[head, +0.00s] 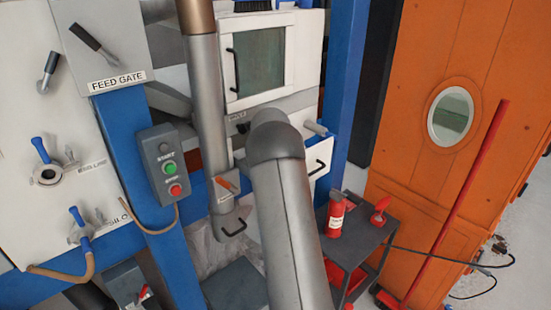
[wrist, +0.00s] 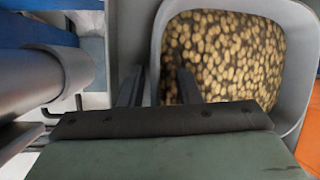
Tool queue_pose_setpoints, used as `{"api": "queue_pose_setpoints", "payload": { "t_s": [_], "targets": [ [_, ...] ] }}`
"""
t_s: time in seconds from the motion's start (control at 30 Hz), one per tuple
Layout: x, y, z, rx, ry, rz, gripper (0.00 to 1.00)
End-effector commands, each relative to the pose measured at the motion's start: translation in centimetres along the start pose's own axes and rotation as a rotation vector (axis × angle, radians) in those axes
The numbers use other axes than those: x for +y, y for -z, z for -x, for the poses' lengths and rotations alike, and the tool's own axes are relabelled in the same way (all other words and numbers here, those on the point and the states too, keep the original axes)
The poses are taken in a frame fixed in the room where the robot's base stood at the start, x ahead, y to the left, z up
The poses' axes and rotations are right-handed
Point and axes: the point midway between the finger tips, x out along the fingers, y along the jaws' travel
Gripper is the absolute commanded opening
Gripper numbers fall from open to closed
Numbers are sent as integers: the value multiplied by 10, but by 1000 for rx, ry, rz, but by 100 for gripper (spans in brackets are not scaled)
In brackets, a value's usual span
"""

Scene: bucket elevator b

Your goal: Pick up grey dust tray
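In the wrist view, my gripper (wrist: 159,86) is open, with its two dark fingers apart. A grey open-topped container (wrist: 155,45) with rounded corners lies beneath it, full of brown grain-like pieces. The left finger appears outside the container's left wall and the right finger over its contents. I cannot tell whether they touch it or how far above it they are. I cannot tell for sure that this container is the grey dust tray. In the head view my arm hides my gripper, and no dust tray can be made out.
In the head view, a dark cart (head: 362,240) carries a red extinguisher-like bottle (head: 337,216). A start/stop box (head: 166,166) hangs on a blue post at left. An orange cabinet (head: 420,60) with a leaning red pole (head: 459,200) stands at right.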

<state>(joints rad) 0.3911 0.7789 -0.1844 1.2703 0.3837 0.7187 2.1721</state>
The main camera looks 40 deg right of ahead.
Motion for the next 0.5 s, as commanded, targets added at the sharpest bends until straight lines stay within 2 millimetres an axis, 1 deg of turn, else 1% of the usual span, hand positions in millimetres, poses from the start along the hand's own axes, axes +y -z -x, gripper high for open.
{"api": "queue_pose_setpoints", "payload": {
  "t_s": [0.2,0.27,0.3,0.33,0.5],
  "targets": [
    [0,0,-1,0,0,0,30],
    [0,0,-1,0,0,0,14],
    [0,0,-1,0,0,0,2],
    [0,0,-1,0,0,0,0],
    [0,0,-1,0,0,0,0]
  ]
}}
